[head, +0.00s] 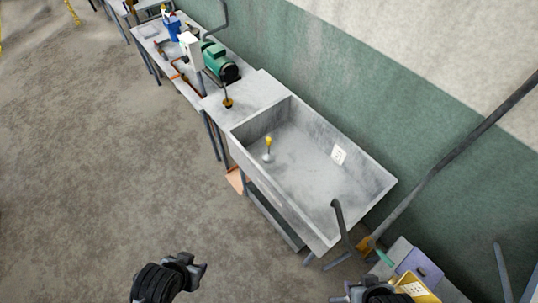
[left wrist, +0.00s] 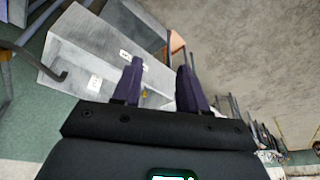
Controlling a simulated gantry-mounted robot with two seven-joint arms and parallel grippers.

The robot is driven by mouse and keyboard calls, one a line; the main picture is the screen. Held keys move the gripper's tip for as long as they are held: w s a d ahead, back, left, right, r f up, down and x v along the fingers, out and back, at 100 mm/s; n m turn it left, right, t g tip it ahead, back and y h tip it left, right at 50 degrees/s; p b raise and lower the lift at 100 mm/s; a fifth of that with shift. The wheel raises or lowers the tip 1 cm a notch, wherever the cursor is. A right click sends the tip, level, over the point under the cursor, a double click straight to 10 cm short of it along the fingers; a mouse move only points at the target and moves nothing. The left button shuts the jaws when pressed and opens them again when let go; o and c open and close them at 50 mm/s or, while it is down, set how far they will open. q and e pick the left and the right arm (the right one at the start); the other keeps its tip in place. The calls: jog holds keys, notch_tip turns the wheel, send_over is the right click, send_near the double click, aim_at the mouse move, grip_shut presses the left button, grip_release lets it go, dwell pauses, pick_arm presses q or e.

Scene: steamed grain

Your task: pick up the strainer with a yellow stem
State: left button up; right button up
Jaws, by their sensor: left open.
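The strainer with a yellow stem (head: 268,143) stands in the grey sink basin (head: 310,208), near its left end, in the head view. Its stem points up and its small pale base rests on the basin floor. My left gripper (head: 198,271) is at the bottom of the head view, over the floor, well apart from the sink.
A dark-stemmed piece with an orange-yellow base (head: 228,102) stands on the counter left of the sink. A green motor (head: 217,62) is behind it. A curved pipe (head: 340,225) rises at the sink's near right. Open floor lies left.

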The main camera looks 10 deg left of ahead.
pick_arm(q)
jog(key=o, duration=0.4)
